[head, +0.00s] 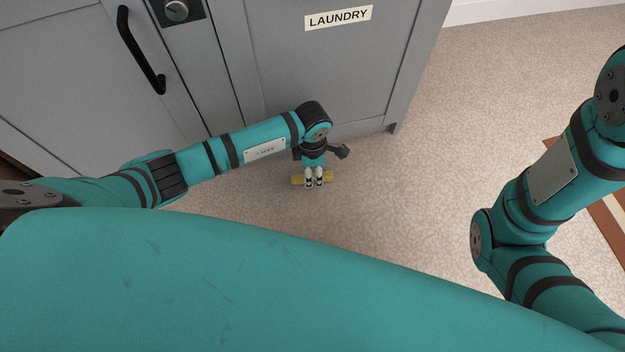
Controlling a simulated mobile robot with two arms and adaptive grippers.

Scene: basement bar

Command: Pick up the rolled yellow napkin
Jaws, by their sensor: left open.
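The rolled yellow napkin (328,177) lies on the beige carpet in front of the grey cabinet. Its two ends show to the left and right of my left gripper (314,183). The gripper points down over the middle of the roll and hides that part. Its fingers are open. From this angle I cannot tell whether the fingers touch the napkin. My right arm comes in at the right edge, and its gripper is out of the picture.
The grey cabinet (270,60) with a LAUNDRY label (338,18) and a black handle (140,50) stands just behind the napkin. Open carpet (420,180) lies to the right. A patterned rug edge (606,215) shows at the far right.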

